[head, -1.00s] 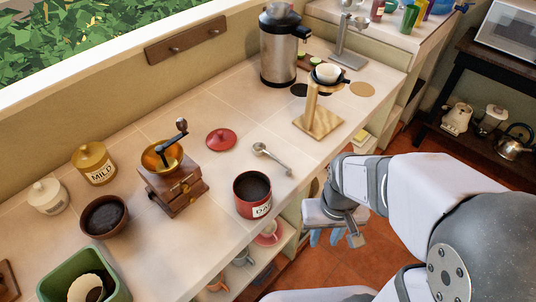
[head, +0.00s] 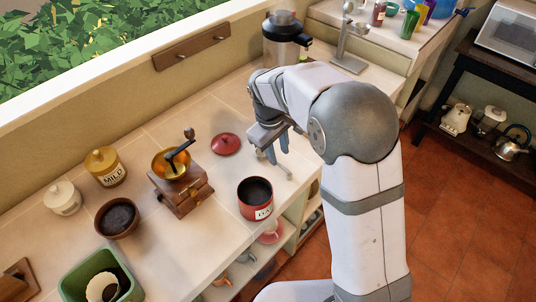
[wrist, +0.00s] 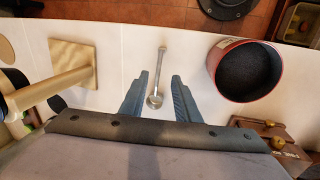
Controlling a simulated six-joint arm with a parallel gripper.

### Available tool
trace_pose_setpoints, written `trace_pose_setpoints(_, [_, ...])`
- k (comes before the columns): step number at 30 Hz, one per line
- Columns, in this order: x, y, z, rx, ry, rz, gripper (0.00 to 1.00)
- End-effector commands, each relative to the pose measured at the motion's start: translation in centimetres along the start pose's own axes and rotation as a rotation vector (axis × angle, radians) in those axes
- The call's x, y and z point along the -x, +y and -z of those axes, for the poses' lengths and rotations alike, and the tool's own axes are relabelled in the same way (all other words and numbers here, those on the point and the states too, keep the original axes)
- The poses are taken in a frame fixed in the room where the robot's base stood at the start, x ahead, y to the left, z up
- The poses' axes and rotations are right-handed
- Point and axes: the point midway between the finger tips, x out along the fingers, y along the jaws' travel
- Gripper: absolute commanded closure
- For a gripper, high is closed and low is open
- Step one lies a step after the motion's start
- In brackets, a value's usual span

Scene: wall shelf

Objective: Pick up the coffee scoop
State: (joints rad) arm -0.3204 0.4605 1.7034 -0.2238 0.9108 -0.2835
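The metal coffee scoop lies on the pale counter, with its handle (wrist: 162,62) pointing away and its small round bowl (wrist: 154,101) nearest my gripper in the wrist view. My gripper (wrist: 160,78) is open, with one finger on each side of the scoop and a gap to both. In the head view my gripper (head: 277,153) points down over the scoop and hides most of it; only part of the handle (head: 286,169) shows. I cannot tell exactly how high the fingertips are above the counter.
A red canister (head: 256,198) of dark grounds stands close to the scoop. A red lid (head: 226,144) lies on the other side, and a wooden grinder (head: 180,190) stands to the left. A wooden stand (wrist: 70,66) is on the left in the wrist view.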

Motion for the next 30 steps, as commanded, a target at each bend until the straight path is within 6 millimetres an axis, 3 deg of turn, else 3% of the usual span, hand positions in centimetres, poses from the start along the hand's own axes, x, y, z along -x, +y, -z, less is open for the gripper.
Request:
trace_pose_setpoints(20, [-2.5, 0.1, 0.3, 0.01, -0.002, -0.002, 0.71])
trace_pose_setpoints(30, [-6.1, 0.2, 0.2, 0.01, -0.002, -0.002, 0.71])
